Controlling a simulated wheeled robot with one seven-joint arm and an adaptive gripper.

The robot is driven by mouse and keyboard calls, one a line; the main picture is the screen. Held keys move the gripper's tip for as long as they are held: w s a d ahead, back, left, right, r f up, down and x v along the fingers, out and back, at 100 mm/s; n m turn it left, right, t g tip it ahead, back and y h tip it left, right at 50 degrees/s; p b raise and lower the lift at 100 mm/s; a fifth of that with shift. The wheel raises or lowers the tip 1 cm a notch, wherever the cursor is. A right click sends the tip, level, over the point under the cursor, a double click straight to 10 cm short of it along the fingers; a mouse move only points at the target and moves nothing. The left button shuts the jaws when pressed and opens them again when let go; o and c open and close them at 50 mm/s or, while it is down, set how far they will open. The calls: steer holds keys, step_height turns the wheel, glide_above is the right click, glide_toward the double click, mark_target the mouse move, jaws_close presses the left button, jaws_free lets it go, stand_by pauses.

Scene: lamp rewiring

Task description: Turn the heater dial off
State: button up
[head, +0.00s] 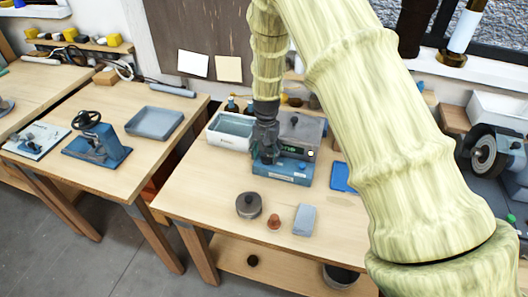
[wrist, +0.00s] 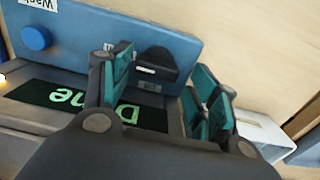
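The machine is a grey and blue box (head: 287,172) on the middle bench, with a dark display reading "Done" in green, which also shows in the wrist view (wrist: 70,100). On its blue panel, a black dial (wrist: 157,62) with a pale pointer mark sits between my fingers; it seems to be the heater dial, but the small labels near it are unreadable. A round blue knob (wrist: 36,38) beside a "Wash" label is at the panel's left. My gripper (wrist: 160,88) is open, with teal pads apart on either side of the dial. In the head view, my gripper (head: 267,156) points down at the box and hides the dial.
A pale basin (head: 232,127) stands left of the box, and a blue tray (head: 343,177) lies to its right. In front are a dark round pot (head: 249,205), a small brown cone (head: 274,222) and a grey block (head: 305,219). A bench grinder (head: 485,150) is at far right.

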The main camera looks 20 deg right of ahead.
steer(key=shift+s+r, duration=0.35)
steer(key=shift+s, duration=0.2)
steer(key=shift+s+r, duration=0.35)
steer(key=shift+s, duration=0.2)
steer(key=c, duration=0.9)
steer(key=shift+w+d+f, duration=0.2)
steer(key=shift+w+f, duration=0.2)
steer(key=shift+w, duration=0.05)
